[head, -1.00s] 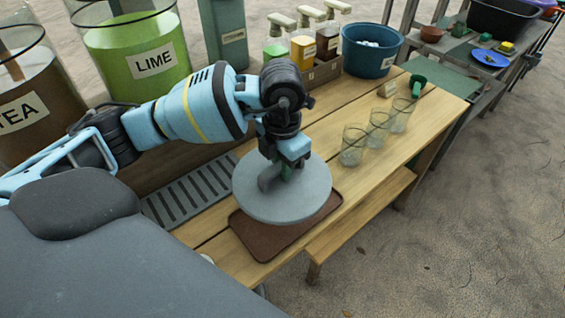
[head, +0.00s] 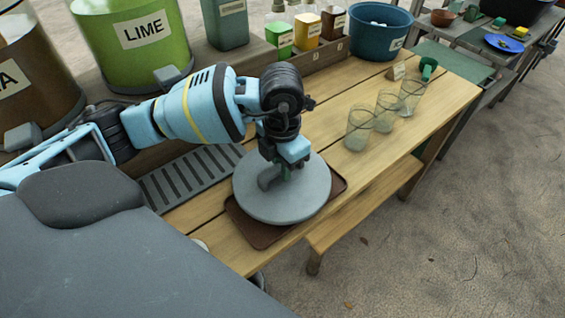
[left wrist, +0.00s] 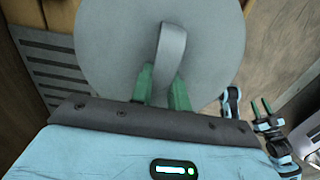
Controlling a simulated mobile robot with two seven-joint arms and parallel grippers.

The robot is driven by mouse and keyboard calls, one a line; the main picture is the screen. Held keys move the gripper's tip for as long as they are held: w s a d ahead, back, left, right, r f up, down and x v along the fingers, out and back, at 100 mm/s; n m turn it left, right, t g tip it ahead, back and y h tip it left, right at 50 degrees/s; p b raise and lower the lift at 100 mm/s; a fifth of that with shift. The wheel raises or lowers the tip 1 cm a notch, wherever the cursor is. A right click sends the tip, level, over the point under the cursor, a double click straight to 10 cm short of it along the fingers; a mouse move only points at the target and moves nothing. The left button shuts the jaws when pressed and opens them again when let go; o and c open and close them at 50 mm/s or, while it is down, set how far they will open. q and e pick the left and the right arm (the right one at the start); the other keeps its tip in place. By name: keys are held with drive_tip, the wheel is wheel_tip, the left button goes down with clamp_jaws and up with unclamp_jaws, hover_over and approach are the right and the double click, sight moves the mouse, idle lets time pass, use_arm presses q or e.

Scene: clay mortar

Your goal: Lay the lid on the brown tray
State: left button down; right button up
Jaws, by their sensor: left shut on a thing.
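The lid (head: 305,200) is a round grey disc with an upright strap handle (left wrist: 171,50). My left gripper (head: 284,173) is shut on the handle, with its green fingers either side of the strap in the left wrist view (left wrist: 164,90). The lid is roughly level over the brown tray (head: 262,236) and hides most of it. The tray's rim shows at the lower left and right. I cannot tell whether the lid touches the tray.
A slatted grey grate (head: 190,178) lies left of the tray. Several clear glasses (head: 386,110) stand to the right on the wooden table (head: 440,97). Behind are a lime drink jar (head: 135,60), a bottle crate (head: 318,60) and a blue tub (head: 374,38). The table's front edge is close.

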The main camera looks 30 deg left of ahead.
drive_tip(key=shift+s, duration=0.25)
idle(0.4)
use_arm(q)
drive_tip(key=shift+f, duration=0.55)
use_arm(e)
drive_tip(key=shift+s+f, duration=0.15)
drive_tip(key=shift+f, duration=0.15)
use_arm(q)
drive_tip(key=c, duration=0.8)
unclamp_jaws()
drive_tip(key=shift+r, duration=0.1)
use_arm(e)
drive_tip(key=shift+r, duration=0.1)
use_arm(q)
drive_tip(key=shift+r+p, duration=1.5)
drive_tip(key=shift+r, duration=0.9)
drive_tip(key=shift+r+p, duration=0.95)
drive_tip(key=shift+r, duration=0.6)
use_arm(e)
drive_tip(key=w+r, duration=0.3)
drive_tip(key=r, duration=0.3)
drive_tip(key=shift+w+t, duration=0.25)
drive_tip(key=shift+t, duration=0.15)
drive_tip(key=shift+w, duration=0.1)
use_arm(q)
drive_tip(key=shift+f, duration=0.1)
